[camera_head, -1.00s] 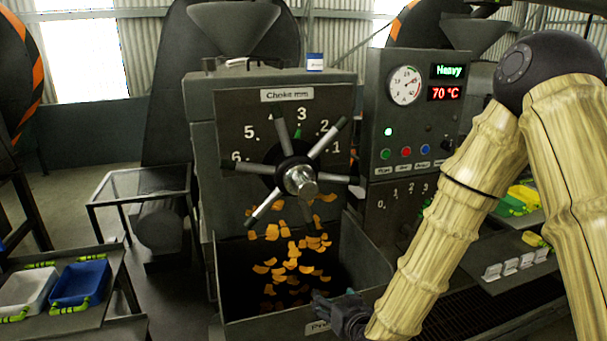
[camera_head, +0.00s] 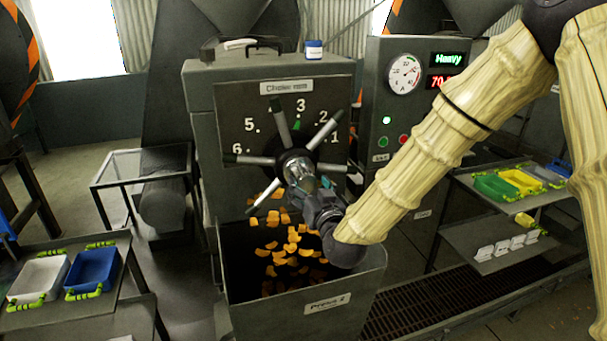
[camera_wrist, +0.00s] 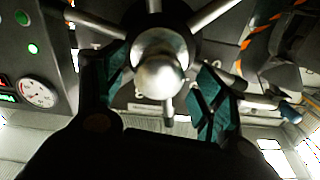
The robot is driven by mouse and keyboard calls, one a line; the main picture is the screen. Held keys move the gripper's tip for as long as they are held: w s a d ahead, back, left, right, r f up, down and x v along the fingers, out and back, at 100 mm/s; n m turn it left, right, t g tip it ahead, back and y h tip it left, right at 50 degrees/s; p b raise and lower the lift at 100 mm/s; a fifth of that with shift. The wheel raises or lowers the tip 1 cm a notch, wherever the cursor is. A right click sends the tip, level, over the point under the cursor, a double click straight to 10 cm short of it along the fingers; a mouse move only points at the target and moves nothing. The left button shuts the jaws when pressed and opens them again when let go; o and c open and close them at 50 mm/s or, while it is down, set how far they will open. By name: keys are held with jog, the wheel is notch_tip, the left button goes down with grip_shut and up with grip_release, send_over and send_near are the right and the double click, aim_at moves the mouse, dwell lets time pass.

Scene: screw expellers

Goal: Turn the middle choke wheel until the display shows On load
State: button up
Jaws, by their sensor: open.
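The choke wheel (camera_head: 297,166) is a dark hub with several grey spokes, on the front of the press under a "Choke mm" plate (camera_head: 291,86). A green pointer (camera_head: 296,124) shows just under the 3 on its number scale. My gripper (camera_head: 318,190) is at the wheel's hub. In the wrist view my gripper (camera_wrist: 162,95) is open, its teal pads on either side of the hub's round metal end (camera_wrist: 160,75); I cannot tell whether they touch it. The display (camera_head: 449,59) reads "Heavy" in green, above a red temperature readout (camera_head: 443,82) partly hidden by my arm.
A bin labelled "Press 2" (camera_head: 327,303) with orange flakes (camera_head: 288,247) stands below the wheel. Tables with trays stand at left (camera_head: 62,315) and right (camera_head: 480,227).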

aim_at(298, 170)
jog(key=shift+p+x, duration=0.8)
jog(key=shift+x, duration=1.45)
jog(key=shift+c, duration=0.3)
jog(key=c, duration=1.4)
jog(key=shift+f+n+b, duration=0.15)
jog(key=shift+n+b, duration=0.15)
jog(key=shift+b, duration=0.25)
jog(key=shift+f+n+b, duration=0.1)
jog(key=shift+n+b, duration=0.8)
jog(key=shift+b, duration=0.2)
jog(key=n+b, duration=0.3)
jog(key=shift+d, duration=0.1)
jog(key=shift+r+n, duration=0.25)
jog(key=shift+n, duration=0.05)
